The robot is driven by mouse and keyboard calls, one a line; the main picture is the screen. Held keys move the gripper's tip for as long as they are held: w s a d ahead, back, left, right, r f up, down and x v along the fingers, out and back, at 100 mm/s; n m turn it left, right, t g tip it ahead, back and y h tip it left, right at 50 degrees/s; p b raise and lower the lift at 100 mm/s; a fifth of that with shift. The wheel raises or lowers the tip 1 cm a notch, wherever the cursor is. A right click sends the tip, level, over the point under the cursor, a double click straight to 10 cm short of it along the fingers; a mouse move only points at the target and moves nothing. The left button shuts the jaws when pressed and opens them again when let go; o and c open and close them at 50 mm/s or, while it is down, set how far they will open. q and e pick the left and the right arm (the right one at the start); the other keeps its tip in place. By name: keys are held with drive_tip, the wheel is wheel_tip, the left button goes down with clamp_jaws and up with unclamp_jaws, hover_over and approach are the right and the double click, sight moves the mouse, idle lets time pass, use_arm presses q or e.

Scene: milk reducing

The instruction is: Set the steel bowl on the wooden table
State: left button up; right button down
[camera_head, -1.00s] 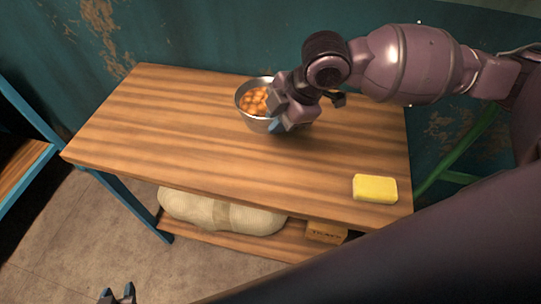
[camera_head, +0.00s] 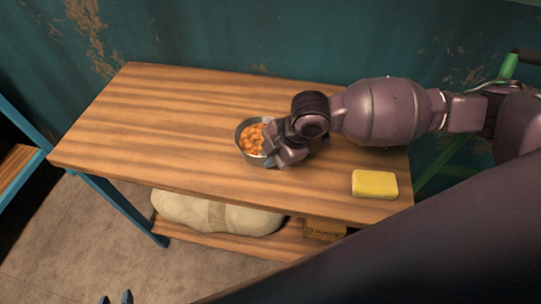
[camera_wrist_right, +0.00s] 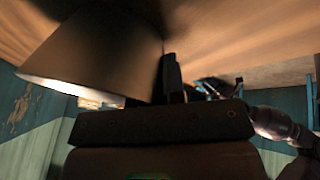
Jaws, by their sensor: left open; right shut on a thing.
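The steel bowl (camera_head: 238,139) holds orange chunks (camera_head: 253,139) and is upright over the middle of the wooden table (camera_head: 150,120). My right gripper (camera_head: 270,157) is shut on the bowl's right side wall. In the right wrist view the bowl (camera_wrist_right: 95,52) fills the upper left, beside a dark gripper finger (camera_wrist_right: 172,78). Its base is very close to the wooden surface; I cannot tell if it touches. My left gripper (camera_head: 115,298) shows only its tips at the bottom edge, away from the table, open.
A yellow block (camera_head: 374,184) lies at the table's front right. The table's left half is clear. A pale sack (camera_head: 215,213) and a small box (camera_head: 324,229) sit on the lower shelf. A blue-framed piece (camera_head: 25,150) stands at the far left.

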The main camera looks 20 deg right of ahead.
use_arm(q)
drive_tip(key=shift+w+r, duration=0.15)
use_arm(e)
drive_tip(key=shift+f, duration=0.1)
drive_tip(key=c, duration=1.3)
unclamp_jaws()
use_arm(q)
drive_tip(key=shift+s+f, duration=0.3)
drive_tip(key=shift+s, duration=0.15)
use_arm(e)
drive_tip(key=shift+o, duration=0.5)
use_arm(q)
drive_tip(key=shift+w+a+r+p, duration=0.1)
drive_tip(key=shift+w+r+p, duration=0.15)
drive_tip(key=shift+r+p, duration=0.7)
use_arm(e)
drive_tip(key=v, duration=1.2)
